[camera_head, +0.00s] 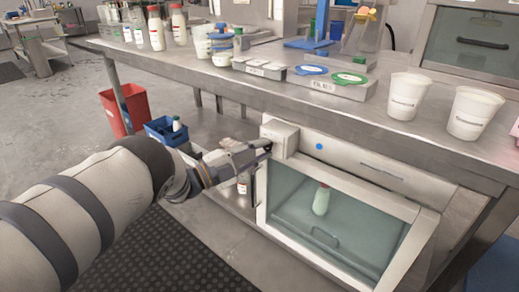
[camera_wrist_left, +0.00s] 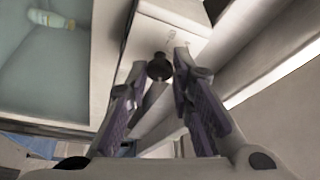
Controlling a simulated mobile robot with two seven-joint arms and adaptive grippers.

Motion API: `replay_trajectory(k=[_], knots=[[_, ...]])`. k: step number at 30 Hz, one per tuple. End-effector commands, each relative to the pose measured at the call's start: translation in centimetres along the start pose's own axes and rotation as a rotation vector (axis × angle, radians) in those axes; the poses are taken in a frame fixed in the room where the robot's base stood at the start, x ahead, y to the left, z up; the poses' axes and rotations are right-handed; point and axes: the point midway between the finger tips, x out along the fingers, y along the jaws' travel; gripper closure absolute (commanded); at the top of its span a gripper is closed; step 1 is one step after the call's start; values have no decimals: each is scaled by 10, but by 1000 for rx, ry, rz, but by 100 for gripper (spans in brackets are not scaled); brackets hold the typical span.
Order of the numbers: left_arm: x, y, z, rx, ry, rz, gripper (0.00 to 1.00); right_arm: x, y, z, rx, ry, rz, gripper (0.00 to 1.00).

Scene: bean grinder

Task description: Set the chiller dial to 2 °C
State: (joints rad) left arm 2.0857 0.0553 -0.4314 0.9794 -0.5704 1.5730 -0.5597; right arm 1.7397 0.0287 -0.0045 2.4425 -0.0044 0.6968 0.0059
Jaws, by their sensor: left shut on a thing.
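The dial (camera_wrist_left: 159,68) is a small dark knob on that box, seen in the left wrist view. My left gripper (camera_head: 264,150) reaches the left side of the box. In the left wrist view its fingertips (camera_wrist_left: 160,63) are on both sides of the dial, and it is shut on it. The dial's setting is not readable. My right gripper is not in view.
The steel counter (camera_head: 205,74) above holds bottles, lidded containers and two white cups (camera_head: 407,96). A blue crate (camera_head: 166,133) and a red bin (camera_head: 124,109) stand at the left. A small bottle (camera_head: 242,184) stands beside the chiller, close to my gripper.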

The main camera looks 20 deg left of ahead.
Motion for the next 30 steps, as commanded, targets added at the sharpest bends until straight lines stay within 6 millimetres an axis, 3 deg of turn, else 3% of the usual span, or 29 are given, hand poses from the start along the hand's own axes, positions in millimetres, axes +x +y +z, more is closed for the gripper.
replay_trajectory(k=[21,22,24,30], knots=[[0,0,0,58,-2,25,100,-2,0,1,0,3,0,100],[0,0,0,58,-2,25,72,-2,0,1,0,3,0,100],[0,0,0,57,-2,25,59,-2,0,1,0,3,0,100],[0,0,0,57,-1,24,59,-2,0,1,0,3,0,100]])
